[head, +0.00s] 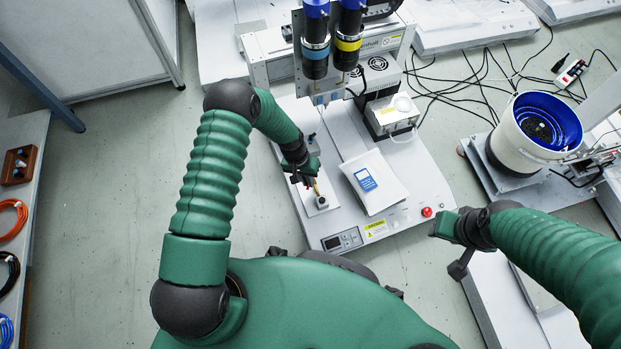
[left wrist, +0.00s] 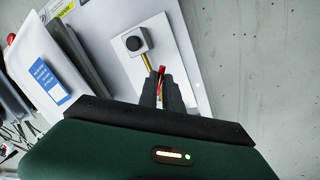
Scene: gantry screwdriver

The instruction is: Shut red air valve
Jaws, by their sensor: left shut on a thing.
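The red air valve handle (left wrist: 161,72) shows between the fingertips of my left gripper (left wrist: 163,82) in the left wrist view. The gripper is shut on it. A brass pipe (left wrist: 146,61) runs from the valve to a small grey block with a dark knob (left wrist: 135,41) on a white plate. In the head view my left gripper (head: 306,181) reaches down over that plate, at the left of the machine base, and hides most of the valve. My right gripper (head: 454,243) is at the right, away from the valve; its fingers are too unclear to judge.
The gantry (head: 327,55) with two screwdriver heads stands behind the valve. A white panel with a blue label (head: 367,179) lies to the right of it. A red button (head: 426,212) is on the base's front edge. The floor at the left is clear.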

